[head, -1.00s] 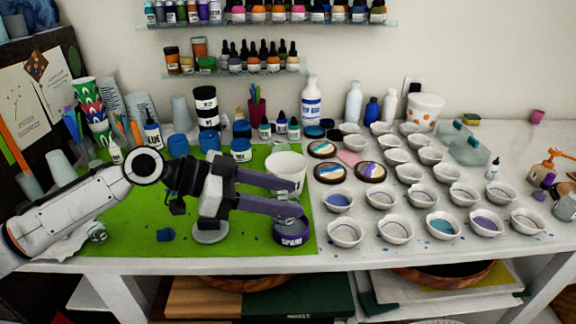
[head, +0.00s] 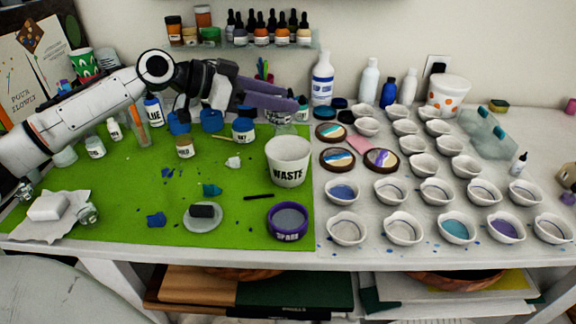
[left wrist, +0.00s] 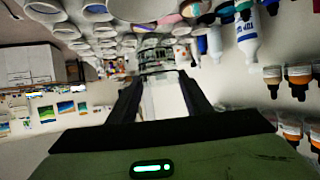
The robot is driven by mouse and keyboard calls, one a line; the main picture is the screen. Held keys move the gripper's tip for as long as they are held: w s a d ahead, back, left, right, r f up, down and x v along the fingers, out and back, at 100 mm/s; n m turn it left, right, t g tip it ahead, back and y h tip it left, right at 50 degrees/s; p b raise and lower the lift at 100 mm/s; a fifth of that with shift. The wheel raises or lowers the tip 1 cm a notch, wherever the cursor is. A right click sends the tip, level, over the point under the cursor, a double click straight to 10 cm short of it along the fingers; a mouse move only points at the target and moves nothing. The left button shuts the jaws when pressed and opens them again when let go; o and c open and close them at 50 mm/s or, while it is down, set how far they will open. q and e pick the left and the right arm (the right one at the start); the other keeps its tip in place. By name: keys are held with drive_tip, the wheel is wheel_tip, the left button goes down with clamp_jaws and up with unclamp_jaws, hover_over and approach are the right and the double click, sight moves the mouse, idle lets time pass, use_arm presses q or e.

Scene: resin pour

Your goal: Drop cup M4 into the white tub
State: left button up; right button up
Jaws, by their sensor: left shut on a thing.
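The white tub (head: 288,172), marked WASTE, stands upright on the green mat near its right edge. My left gripper (head: 292,104) is raised behind and above the tub's rim in the head view. It is shut on a small see-through cup (head: 277,118), which shows only faintly at the fingers, near the tub's far side but not inside it. In the left wrist view the two dark fingers (left wrist: 162,85) reach forward with a pale area between them. No M4 label is readable on the held cup. My right gripper is not in view.
A purple SPARE ring-shaped tub (head: 288,221) stands in front of the white tub. Many small white cups (head: 403,228) fill the table to the right. Paint jars and bottles (head: 323,78) line the back. The green mat (head: 115,190) has free room at left.

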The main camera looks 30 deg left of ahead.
use_arm(q)
drive_tip(key=shift+f+b, duration=0.65)
drive_tip(key=shift+f, duration=0.8)
drive_tip(key=o, duration=1.2)
drive_tip(key=shift+c, duration=0.2)
drive_tip(key=shift+a, duration=0.1)
